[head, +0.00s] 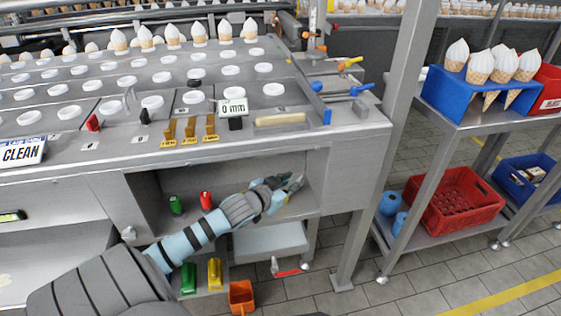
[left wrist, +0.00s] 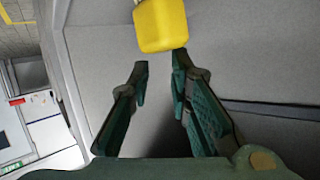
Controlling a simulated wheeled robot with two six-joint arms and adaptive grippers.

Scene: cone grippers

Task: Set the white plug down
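Several white round caps (head: 273,89) sit in rows on the steel worktop; I cannot tell whether one of them is the white plug. No separate white plug shows clearly. My left gripper (head: 292,184) reaches into the open shelf bay under the worktop. In the left wrist view its two fingers (left wrist: 160,75) are apart with nothing seen between them. My right gripper is not in view.
A green item (head: 175,204) and a red item (head: 206,200) stand on the shelf left of the gripper. The worktop edge overhangs the bay, and a steel post (head: 358,220) stands right. A red crate (head: 460,200) is on the rack. An orange container (head: 242,297) is below.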

